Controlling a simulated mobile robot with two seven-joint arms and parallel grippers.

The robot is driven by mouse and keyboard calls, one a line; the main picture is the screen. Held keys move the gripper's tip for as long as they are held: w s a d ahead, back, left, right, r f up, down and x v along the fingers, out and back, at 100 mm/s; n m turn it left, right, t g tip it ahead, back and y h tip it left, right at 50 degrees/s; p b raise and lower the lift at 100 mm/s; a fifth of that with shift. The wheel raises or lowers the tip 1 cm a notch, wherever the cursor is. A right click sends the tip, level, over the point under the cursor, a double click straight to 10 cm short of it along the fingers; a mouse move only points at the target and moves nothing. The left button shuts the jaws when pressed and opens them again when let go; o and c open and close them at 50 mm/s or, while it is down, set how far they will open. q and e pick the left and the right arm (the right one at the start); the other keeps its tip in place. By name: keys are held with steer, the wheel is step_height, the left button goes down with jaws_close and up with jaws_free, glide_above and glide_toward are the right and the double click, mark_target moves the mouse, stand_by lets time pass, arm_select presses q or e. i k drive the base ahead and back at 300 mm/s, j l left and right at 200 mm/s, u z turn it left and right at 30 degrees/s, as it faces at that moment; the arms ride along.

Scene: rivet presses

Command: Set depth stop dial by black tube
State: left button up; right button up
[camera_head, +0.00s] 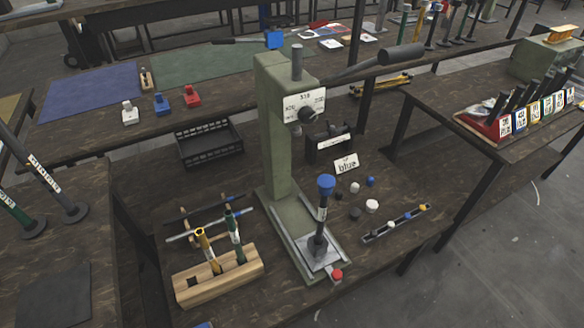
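The depth stop dial is a dark knob (307,114) on a white plate (303,101) on the front of the green press (275,130). The plate has small numbers around the knob; the top one looks like 318, and I cannot read the setting for sure. A dark, black-looking tube (319,235) with a blue top and a white label stands upright on the press's metal base plate (310,258). Another dark tube (198,207) lies behind the wooden block; I cannot tell which one is the task's black tube. Neither gripper is in view.
A wooden block (220,278) with yellow and green tools stands left of the press. Small caps, a "blue" card (346,163) and a narrow tray (397,225) lie right. The press lever (375,62) sticks out right. A black crate (208,142) sits behind.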

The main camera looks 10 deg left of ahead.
mark_target(305, 114)
steer(key=k+l+u, duration=0.35)
steer(key=l, duration=0.3)
steer(key=k+l+u, duration=0.35)
steer(key=k+l, duration=0.15)
